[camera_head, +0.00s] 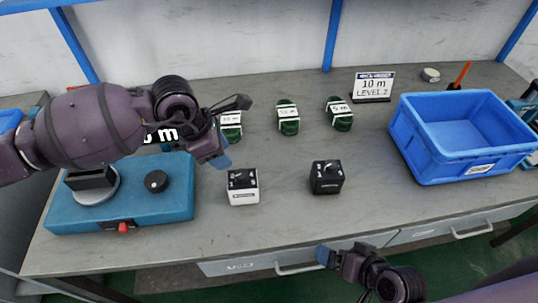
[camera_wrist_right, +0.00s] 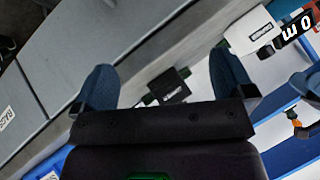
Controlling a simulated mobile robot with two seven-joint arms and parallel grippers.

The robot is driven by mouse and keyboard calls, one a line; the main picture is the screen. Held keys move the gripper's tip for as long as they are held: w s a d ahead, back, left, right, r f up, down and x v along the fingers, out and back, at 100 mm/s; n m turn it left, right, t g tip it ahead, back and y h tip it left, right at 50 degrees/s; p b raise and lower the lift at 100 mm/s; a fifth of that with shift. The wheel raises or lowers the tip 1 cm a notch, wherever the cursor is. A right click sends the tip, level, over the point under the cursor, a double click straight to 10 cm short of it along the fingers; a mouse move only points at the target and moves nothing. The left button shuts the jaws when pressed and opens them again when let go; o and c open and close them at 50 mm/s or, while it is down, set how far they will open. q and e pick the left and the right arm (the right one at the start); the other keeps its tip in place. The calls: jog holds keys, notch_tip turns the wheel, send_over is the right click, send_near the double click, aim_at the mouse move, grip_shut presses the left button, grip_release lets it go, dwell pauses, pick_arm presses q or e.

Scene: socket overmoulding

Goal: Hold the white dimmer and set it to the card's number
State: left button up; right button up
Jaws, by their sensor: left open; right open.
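The white dimmer (camera_head: 243,193) stands upright on the bench left of centre, with a black top and a small knob; its setting is too small to read. It also shows in the right wrist view (camera_wrist_right: 250,30). The card (camera_head: 373,86) at the back reads "10 m LEVEL 2". My left gripper (camera_head: 231,131) is open and empty, above and slightly left of the white dimmer, not touching it. My right gripper (camera_head: 342,252) is open and empty by the bench's front edge. In the right wrist view a black dimmer (camera_wrist_right: 170,88) shows between its fingers, farther off.
The black dimmer (camera_head: 327,178) stands right of the white one. Several green coils (camera_head: 288,127) with white labels lie behind. A blue bin (camera_head: 428,165) stands at right, a teal machine (camera_head: 180,205) at left.

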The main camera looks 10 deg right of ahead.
jog(key=w+a+r+n+y, duration=0.1)
jog(key=w+a+r, duration=0.1)
jog(key=a, duration=0.1)
jog(key=w+a+r+n+y, duration=0.1)
jog(key=w+a+r+n, duration=0.1)
jog(key=w+a, duration=0.1)
jog(key=w+a+r+n+y, duration=0.1)
jog(key=w+a+r+y, duration=0.1)
jog(key=a, duration=0.2)
jog(key=shift+w+a+r, duration=0.2)
jog(key=shift+w+r, duration=0.15)
jog(key=shift+w, duration=0.05)
jog(key=w+a+r+n+g+y, duration=0.3)
jog(key=a+r+n+g, duration=0.15)
jog(key=a+n, duration=0.45)
jog(key=n+g+h, duration=0.4)
jog(key=n+h, duration=0.3)
send_near(254, 182)
jog(key=f, duration=0.1)
jog(key=shift+t, duration=0.25)
jog(key=x, duration=0.7)
jog(key=w+x, duration=0.1)
jog(key=x, duration=0.2)
jog(key=shift+f, duration=0.45)
jog(key=c, duration=1.1)
